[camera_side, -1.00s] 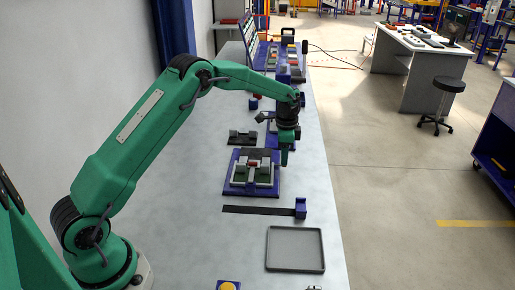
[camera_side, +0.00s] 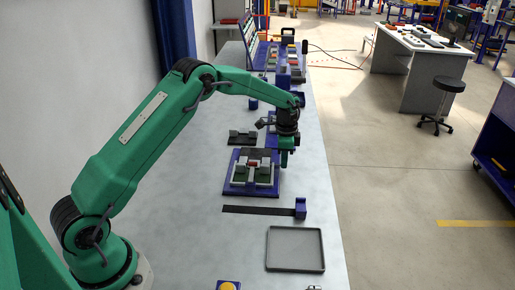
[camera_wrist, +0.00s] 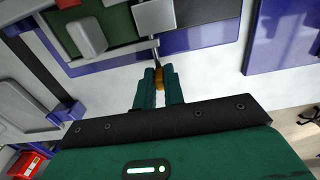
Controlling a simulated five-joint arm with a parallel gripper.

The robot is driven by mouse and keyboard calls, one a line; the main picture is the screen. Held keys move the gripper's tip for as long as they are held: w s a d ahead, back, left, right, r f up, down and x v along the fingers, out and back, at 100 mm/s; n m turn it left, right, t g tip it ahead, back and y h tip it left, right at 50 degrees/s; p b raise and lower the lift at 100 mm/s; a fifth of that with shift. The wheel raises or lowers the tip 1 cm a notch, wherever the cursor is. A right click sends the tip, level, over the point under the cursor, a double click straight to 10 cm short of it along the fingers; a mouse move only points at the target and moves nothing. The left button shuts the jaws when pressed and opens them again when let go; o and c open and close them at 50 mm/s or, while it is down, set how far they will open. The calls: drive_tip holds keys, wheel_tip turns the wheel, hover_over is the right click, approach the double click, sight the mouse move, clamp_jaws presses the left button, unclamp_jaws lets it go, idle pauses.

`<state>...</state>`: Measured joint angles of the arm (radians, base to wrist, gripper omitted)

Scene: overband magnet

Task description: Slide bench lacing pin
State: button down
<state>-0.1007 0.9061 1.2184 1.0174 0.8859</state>
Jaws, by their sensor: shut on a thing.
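The bench fixture has a blue base (camera_side: 229,190) with grey and green blocks on it, below and left of my gripper (camera_side: 284,160) in the side view. In the wrist view my gripper (camera_wrist: 159,78) is shut on the brass-coloured end of the lacing pin (camera_wrist: 158,83). The pin's thin grey shank runs from the fingers up to the edge of a grey block (camera_wrist: 155,17) on the fixture. How far it sits inside the block is hidden. The pin cannot be made out in the side view.
A dark flat strip with a blue end block (camera_side: 300,208) lies in front of the fixture. A shallow grey tray (camera_side: 295,268) lies nearer the camera. A dark fixture (camera_side: 242,138) stands behind. Another blue plate (camera_wrist: 285,35) is at right in the wrist view. Bare bench lies left of the fixture.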

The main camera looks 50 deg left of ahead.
drive_tip(key=shift+w+d, duration=2.55)
drive_tip(key=shift+w, duration=0.2)
drive_tip(key=shift+w+d+r, duration=0.1)
drive_tip(key=shift+w+d, duration=0.4)
drive_tip(key=shift+d, duration=0.15)
drive_tip(key=c, duration=1.5)
unclamp_jaws()
drive_tip(key=shift+s, duration=0.1)
wheel_tip(320, 180, up, 8)
drive_tip(key=shift+f, duration=0.1)
